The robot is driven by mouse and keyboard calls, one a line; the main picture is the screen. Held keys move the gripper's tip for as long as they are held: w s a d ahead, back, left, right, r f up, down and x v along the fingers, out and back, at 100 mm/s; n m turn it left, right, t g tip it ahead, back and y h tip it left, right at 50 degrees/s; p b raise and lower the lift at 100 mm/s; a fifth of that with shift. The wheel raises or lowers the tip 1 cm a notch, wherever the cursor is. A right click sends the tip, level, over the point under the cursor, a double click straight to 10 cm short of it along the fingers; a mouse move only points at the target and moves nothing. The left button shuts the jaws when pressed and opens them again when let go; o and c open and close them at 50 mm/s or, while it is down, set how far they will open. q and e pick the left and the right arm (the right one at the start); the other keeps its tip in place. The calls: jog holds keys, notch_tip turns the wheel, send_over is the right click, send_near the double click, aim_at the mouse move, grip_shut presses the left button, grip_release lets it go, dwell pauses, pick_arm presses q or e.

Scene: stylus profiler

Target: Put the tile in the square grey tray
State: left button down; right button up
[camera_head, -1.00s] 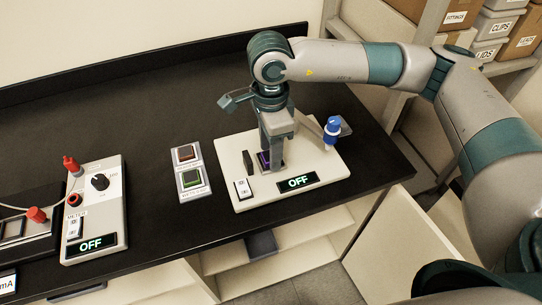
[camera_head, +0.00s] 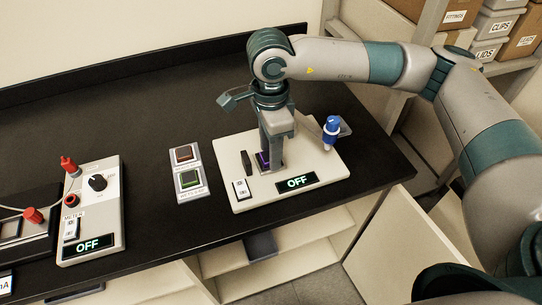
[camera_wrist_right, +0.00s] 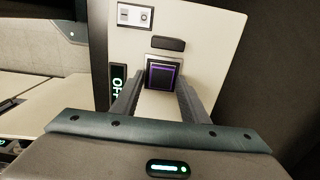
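A dark square tile with purple edges (camera_wrist_right: 161,77) shows in the right wrist view, framed by a square grey rim (camera_wrist_right: 164,57) on the white instrument base. The rim looks like the square grey tray. In the head view the purple tile (camera_head: 262,160) is partly hidden by my right gripper (camera_head: 270,168). The gripper points down over the base, its fingers low at the tile. In the right wrist view the two fingers of my right gripper (camera_wrist_right: 160,88) stand apart, one on each side near the tile. Contact with the tile cannot be made out. My left gripper is out of view.
The white base (camera_head: 325,171) has an OFF display, a white switch, a dark block (camera_head: 246,163) and a blue-capped part (camera_head: 332,130). Left of it stand a two-button panel (camera_head: 188,172) and a meter box (camera_head: 94,210). The black bench behind is clear.

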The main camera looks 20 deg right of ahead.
jog(key=shift+f, duration=0.2)
grip_shut()
jog(key=shift+w+a+r+p, duration=0.15)
jog(key=shift+r+p, duration=0.3)
jog(key=shift+r, duration=0.85)
jog(key=shift+r+p, duration=0.6)
jog(key=shift+r, duration=1.2)
jog(key=shift+f, duration=0.1)
